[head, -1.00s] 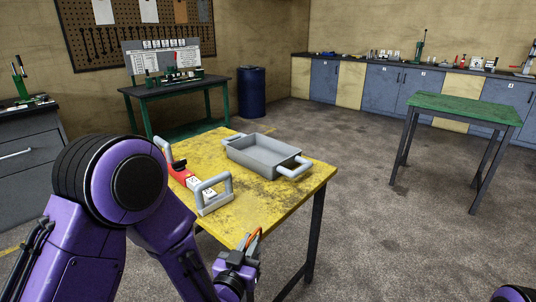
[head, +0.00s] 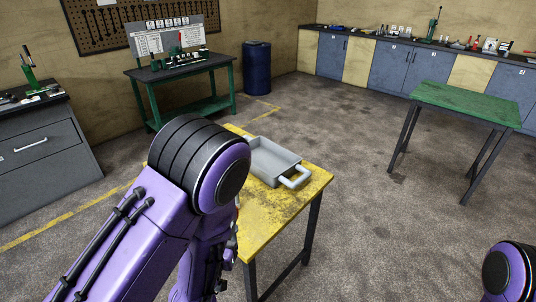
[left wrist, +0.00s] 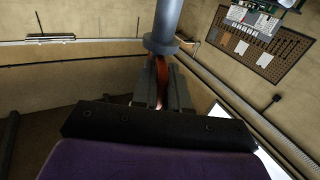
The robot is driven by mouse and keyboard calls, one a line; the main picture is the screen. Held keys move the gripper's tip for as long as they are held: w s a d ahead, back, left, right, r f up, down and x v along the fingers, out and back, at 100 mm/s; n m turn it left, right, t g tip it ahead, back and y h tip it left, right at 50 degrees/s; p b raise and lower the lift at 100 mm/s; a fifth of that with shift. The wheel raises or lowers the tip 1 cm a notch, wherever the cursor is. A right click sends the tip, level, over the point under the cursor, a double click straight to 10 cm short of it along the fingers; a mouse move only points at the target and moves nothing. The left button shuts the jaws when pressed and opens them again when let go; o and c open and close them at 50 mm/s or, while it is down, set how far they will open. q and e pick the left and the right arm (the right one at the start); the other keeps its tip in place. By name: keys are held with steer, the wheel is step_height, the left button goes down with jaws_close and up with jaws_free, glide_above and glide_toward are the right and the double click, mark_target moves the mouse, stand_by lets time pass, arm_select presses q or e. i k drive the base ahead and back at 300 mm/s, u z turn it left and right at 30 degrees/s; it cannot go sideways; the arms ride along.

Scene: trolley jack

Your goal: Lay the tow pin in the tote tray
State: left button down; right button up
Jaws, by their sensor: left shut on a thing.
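In the left wrist view my left gripper (left wrist: 162,88) is shut on the tow pin (left wrist: 168,18). The pin shows a grey shaft with a wider collar, and its red-orange part is between the fingers. In the head view my left arm hides the pin, and I cannot make out the gripper's fingers. The grey tote tray (head: 277,162) sits on the yellow table, with a handle at its near right end. Its visible inside looks empty, but my arm covers its left part. My right gripper is out of view.
The worn yellow table (head: 270,215) has bare top in front of the tray. My arm hides its left side. A green table (head: 465,103) stands to the right, a green bench (head: 180,68) and blue drum (head: 257,67) behind. Open floor lies between.

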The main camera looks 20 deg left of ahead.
mark_target(266, 169)
steer(key=i, duration=1.35)
